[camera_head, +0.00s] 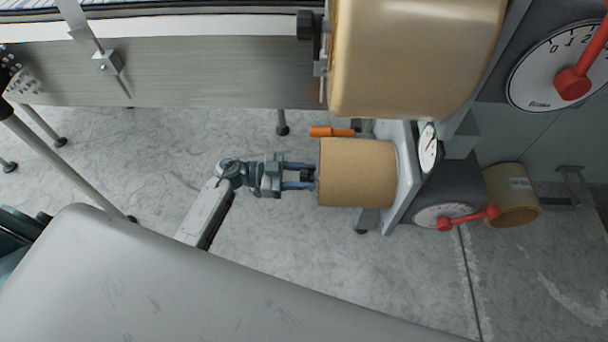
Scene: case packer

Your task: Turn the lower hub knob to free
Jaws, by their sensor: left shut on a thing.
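The lower tape roll (357,172), a tan cylinder, is mounted on its side against a grey plate (403,180). My left gripper (309,176) comes from the left and points right at the roll's left end. Its two fingers are shut on the small dark lower hub knob (307,174) at that end. The fingers hide much of the knob, so I cannot tell which way it is turned. My right gripper is not in view.
An orange handle (332,132) sits just above the lower roll. A larger tan roll (415,55) with a black knob (306,25) is above it. Dials with red pointers (573,83) are at the right. A loose tan roll (512,195) lies at the right. The conveyor side (190,75) spans the upper left.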

